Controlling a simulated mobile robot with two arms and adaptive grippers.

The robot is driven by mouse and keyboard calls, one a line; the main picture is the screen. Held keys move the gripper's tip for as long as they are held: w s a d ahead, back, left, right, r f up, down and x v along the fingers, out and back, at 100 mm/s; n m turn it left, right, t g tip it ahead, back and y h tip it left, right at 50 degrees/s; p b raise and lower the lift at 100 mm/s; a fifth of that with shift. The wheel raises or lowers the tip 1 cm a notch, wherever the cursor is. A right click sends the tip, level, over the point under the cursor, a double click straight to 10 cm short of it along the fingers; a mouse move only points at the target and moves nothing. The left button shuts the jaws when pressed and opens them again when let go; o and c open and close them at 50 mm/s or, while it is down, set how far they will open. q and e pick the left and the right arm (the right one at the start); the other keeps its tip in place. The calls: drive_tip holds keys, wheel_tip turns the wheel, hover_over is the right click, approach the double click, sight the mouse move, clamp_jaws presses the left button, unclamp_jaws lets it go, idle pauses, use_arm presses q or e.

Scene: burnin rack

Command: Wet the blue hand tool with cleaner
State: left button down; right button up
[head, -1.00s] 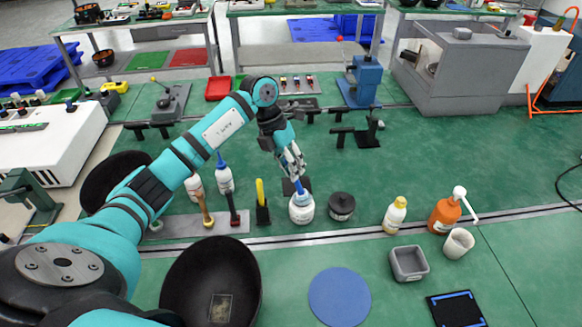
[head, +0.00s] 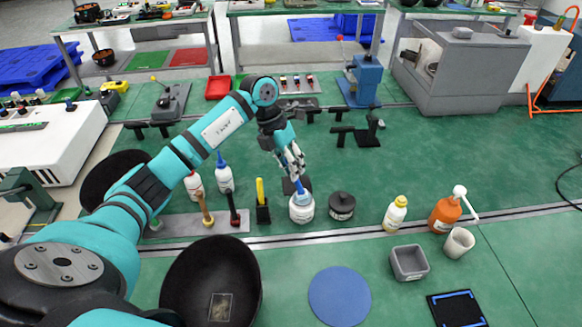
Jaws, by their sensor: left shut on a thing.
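A black round lid or pot (head: 342,206) stands just right of the jar. My right gripper is not in view.
A yellow-handled tool in a black stand (head: 262,213) is left of the jar. A yellow-capped bottle (head: 395,215), an orange pump bottle (head: 445,214), a white cup (head: 458,243) and a grey bin (head: 409,263) are to the right. A blue disc (head: 339,296) lies in front.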

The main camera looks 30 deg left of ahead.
use_arm(q)
drive_tip(key=shift+r+p, duration=2.4)
drive_tip(key=shift+r, duration=1.1)
drive_tip(key=s+d+r+m+g+y+b, duration=0.15)
drive_tip(key=s+d+m+g+y, duration=0.35)
drive_tip(key=d+m, duration=1)
drive_tip(key=s+a+f+m+t+y+b, duration=0.1)
drive_tip(key=s+a+m, duration=0.1)
drive_tip(key=s+m, duration=0.4)
drive_tip(key=s+a+f+m+t+y+b, duration=0.1)
drive_tip(key=s+m, duration=0.5)
drive_tip(key=m, duration=0.7)
drive_tip(key=shift+s+a+f+m+t+y, duration=0.3)
drive_tip(key=shift+a+f+t+y, duration=0.1)
drive_tip(key=shift+f+t, duration=0.4)
